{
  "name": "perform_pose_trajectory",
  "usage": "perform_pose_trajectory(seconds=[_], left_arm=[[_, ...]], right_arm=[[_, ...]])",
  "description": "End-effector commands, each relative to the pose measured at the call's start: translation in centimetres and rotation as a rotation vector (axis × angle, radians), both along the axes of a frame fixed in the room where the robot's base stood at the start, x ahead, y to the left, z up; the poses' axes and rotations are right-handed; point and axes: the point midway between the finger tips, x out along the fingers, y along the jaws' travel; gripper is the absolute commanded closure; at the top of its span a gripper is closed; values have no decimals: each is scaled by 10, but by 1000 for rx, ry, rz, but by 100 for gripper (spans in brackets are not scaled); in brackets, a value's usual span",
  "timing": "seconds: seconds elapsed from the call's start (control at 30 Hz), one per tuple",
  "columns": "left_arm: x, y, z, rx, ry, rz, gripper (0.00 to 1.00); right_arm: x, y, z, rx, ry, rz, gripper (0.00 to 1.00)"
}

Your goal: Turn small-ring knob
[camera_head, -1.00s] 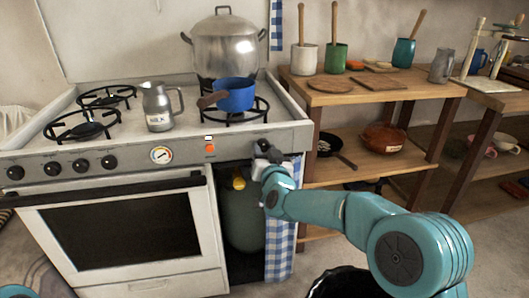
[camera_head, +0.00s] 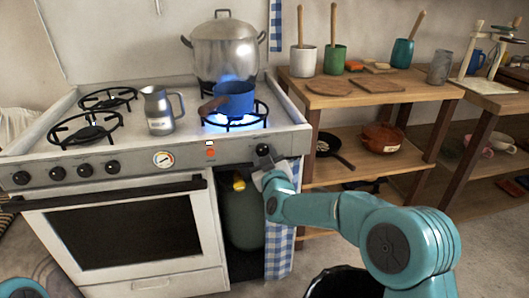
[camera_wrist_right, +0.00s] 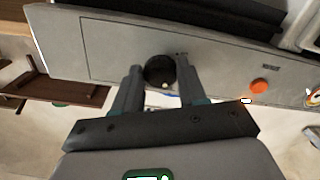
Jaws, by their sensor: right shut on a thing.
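The small-ring knob (camera_head: 262,149) is a dark round knob at the right end of the stove's front panel. In the right wrist view the knob (camera_wrist_right: 159,71) sits between my two fingertips, a small light mark on its face. My right gripper (camera_head: 268,162) is shut on it, partly covering it from below; the gripper (camera_wrist_right: 160,78) also shows in the wrist view. A blue flame (camera_head: 233,122) burns on the front right ring, under the blue pot (camera_head: 235,97). Only part of my left arm shows at the lower left; its gripper is out of view.
A grey pitcher (camera_head: 157,110) stands on the stove top, and a large metal pot (camera_head: 224,55) stands at the back. Below the panel are the oven handle (camera_head: 110,190), a green gas bottle (camera_head: 243,215) and a checked towel (camera_head: 279,235). A wooden shelf (camera_head: 325,97) stands at right.

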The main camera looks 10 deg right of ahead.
Motion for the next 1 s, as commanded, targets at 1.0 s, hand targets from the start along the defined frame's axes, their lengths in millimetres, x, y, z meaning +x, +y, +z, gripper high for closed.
perform_pose_trajectory(seconds=[1.0], left_arm=[[0,0,27,0,0,1,16]], right_arm=[[0,-2,1,-595,3,1,89]])
